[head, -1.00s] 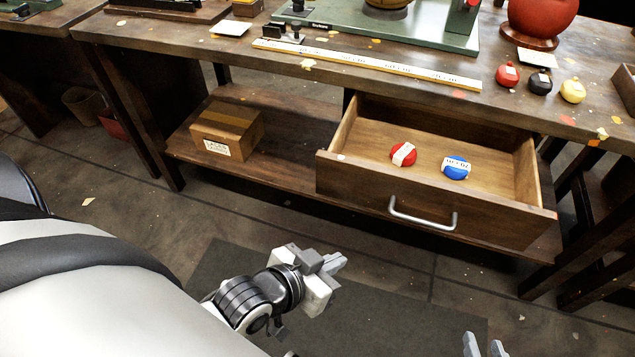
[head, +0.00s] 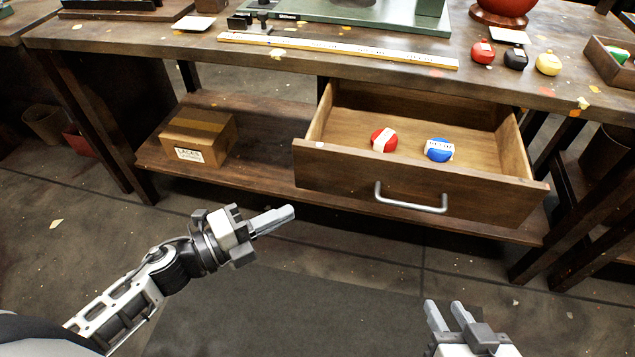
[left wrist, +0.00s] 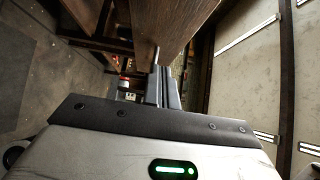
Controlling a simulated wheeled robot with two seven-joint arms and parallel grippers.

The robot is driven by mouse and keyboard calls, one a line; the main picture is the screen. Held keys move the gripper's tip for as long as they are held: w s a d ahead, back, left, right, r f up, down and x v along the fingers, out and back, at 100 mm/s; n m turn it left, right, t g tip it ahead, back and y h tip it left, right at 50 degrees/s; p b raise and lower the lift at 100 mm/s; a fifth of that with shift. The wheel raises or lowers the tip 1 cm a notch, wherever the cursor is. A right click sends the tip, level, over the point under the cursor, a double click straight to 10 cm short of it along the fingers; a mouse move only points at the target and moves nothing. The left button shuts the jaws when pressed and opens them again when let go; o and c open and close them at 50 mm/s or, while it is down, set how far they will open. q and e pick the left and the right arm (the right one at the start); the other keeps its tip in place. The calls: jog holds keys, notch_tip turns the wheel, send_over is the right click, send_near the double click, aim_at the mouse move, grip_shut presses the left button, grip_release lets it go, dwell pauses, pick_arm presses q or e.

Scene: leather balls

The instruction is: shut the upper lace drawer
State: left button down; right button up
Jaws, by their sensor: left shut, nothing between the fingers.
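The wooden drawer (head: 420,182) under the workbench top stands open, pulled out toward me, with a curved metal handle (head: 411,205) on its front. Inside it lie a red ball with a white label (head: 384,140) and a blue ball with a white label (head: 438,150). My left gripper (head: 290,212) is shut and empty, left of the drawer front and apart from it, its fingers pointing right. Its fingers also show in the left wrist view (left wrist: 162,88), below a brown wooden panel. My right gripper (head: 449,312) is low in front of the drawer, empty, its two fingers apart.
A cardboard box (head: 198,138) sits on the lower shelf (head: 255,168), left of the drawer. A long ruler (head: 335,48) and red, black and yellow balls (head: 515,58) lie on the bench top (head: 390,74). The floor before the drawer is clear.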

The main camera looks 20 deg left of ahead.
aim_at(337, 175)
pick_arm(q)
jog(key=x, duration=0.3)
jog(key=w+a+x, duration=0.1)
jog(key=x, duration=0.5)
jog(key=shift+w+a, duration=0.2)
jog(key=shift+a, duration=0.1)
jog(key=shift+w, duration=0.5)
